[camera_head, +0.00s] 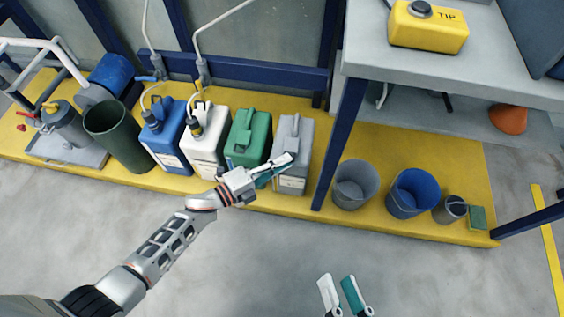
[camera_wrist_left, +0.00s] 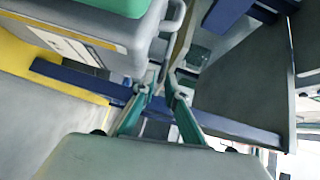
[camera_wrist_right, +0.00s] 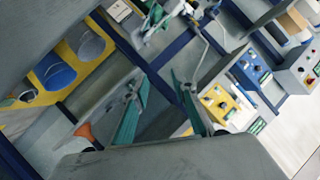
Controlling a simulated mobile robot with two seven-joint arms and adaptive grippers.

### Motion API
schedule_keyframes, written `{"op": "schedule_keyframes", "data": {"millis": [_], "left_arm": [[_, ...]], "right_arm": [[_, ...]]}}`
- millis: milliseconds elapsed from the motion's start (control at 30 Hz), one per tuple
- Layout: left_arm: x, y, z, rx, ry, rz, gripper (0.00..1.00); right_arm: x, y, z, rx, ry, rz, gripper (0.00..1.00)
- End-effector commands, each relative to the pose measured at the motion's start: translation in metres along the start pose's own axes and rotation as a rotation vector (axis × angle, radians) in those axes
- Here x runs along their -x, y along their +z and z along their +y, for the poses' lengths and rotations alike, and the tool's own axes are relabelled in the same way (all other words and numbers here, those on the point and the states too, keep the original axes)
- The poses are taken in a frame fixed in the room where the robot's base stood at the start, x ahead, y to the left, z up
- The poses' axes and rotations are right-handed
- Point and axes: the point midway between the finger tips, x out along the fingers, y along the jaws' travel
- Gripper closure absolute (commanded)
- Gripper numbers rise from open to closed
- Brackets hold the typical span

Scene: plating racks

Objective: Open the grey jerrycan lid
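The grey jerrycan (camera_head: 299,132) stands upright at the right end of a row of cans in the head view. In the left wrist view its grey body (camera_wrist_left: 131,38) fills the upper left, with a label and a looped handle. Its lid cannot be clearly made out. My left gripper (camera_head: 284,163) is over the can's near side, in front of its upper part. In the left wrist view its fingertips (camera_wrist_left: 161,82) are close together with a narrow gap; no firm hold shows. My right gripper (camera_head: 340,287) is open and empty above the floor, well away from the can.
A green jerrycan (camera_head: 258,130) stands just left of the grey one, then a white (camera_head: 207,150) and a blue jerrycan (camera_head: 165,142). A dark blue table leg (camera_head: 340,140) rises close on the right. Buckets (camera_head: 355,185) stand beyond it. The front floor is clear.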

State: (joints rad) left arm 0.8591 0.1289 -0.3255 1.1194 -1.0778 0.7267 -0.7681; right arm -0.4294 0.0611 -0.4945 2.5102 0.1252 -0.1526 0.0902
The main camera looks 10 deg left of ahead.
Motion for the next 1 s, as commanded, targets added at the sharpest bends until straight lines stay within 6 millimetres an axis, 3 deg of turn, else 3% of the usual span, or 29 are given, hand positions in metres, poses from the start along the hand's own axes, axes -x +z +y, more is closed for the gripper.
{"op": "schedule_keyframes", "data": {"millis": [200, 300, 667, 867, 1000], "left_arm": [[-0.001, 0.000, 0.000, 0.000, 0.000, 0.000, 0.88], [-0.001, 0.000, 0.000, 0.000, 0.000, 0.000, 1.00], [-0.001, 0.001, -0.006, 0.010, 0.011, 0.000, 1.00], [-0.004, 0.003, -0.023, 0.049, 0.053, 0.000, 1.00], [-0.005, 0.006, -0.037, 0.099, 0.106, -0.001, 1.00]], "right_arm": [[0.000, -0.001, -0.001, -0.003, -0.001, 0.002, 0.73], [0.000, 0.000, -0.001, -0.003, -0.001, 0.002, 0.73], [0.000, -0.008, -0.002, 0.040, -0.003, 0.006, 0.73], [0.004, -0.027, 0.017, 0.274, 0.022, -0.014, 0.73], [0.008, -0.056, 0.033, 0.492, 0.062, -0.020, 0.73]]}}
